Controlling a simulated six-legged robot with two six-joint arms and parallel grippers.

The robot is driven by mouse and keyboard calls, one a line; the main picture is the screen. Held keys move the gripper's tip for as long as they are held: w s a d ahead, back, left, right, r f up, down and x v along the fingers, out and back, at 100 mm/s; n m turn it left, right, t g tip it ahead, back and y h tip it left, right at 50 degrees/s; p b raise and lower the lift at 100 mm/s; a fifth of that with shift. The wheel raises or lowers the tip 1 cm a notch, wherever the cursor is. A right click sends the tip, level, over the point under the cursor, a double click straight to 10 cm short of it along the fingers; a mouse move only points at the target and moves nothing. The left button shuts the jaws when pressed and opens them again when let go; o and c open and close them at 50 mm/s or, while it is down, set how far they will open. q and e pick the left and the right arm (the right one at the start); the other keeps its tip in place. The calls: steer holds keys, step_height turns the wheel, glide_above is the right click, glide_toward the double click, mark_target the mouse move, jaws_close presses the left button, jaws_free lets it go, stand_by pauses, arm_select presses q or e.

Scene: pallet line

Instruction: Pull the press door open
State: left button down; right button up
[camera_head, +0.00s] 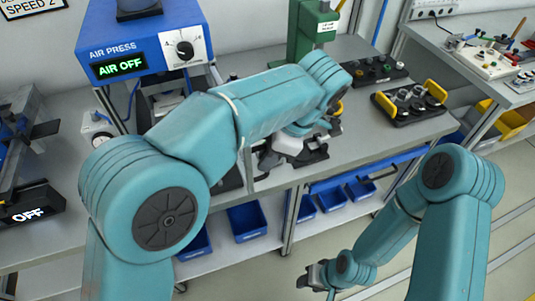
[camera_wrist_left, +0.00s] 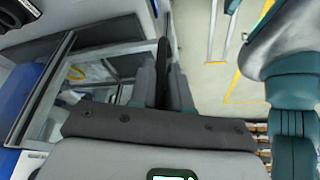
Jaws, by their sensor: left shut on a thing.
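The blue air press (camera_head: 140,50) stands on the bench at the upper left, with a green "AIR OFF" display and a dial. Its door shows in the left wrist view as a clear panel in a grey frame (camera_wrist_left: 42,90), swung out from the blue body; my left arm hides much of it in the head view. My left gripper (camera_head: 264,158) is in front of the press. In the left wrist view its fingers (camera_wrist_left: 163,88) are shut on an upright black bar, the door handle (camera_wrist_left: 163,55). My right gripper (camera_head: 314,277) hangs low, away from the bench; its jaws are too small to judge.
A green machine (camera_head: 312,25) and black fixtures with yellow handles (camera_head: 412,102) stand on the bench to the right. Blue bins (camera_head: 247,222) sit on the shelf below. A dark device reading "OFF" (camera_head: 30,208) is at the left. The floor at the lower right is clear.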

arm_select(q)
steer(key=shift+w+d, duration=0.15)
steer(key=shift+w, duration=0.05)
arm_select(e)
steer(key=shift+w+d, duration=0.15)
steer(key=shift+d, duration=0.15)
arm_select(q)
steer(key=c, duration=1.2)
jaws_free()
steer(key=shift+o, duration=0.2)
steer(key=shift+a, duration=0.2)
arm_select(e)
steer(key=shift+a, duration=0.2)
arm_select(q)
steer(key=shift+d+r, duration=0.1)
steer(key=shift+d, duration=0.05)
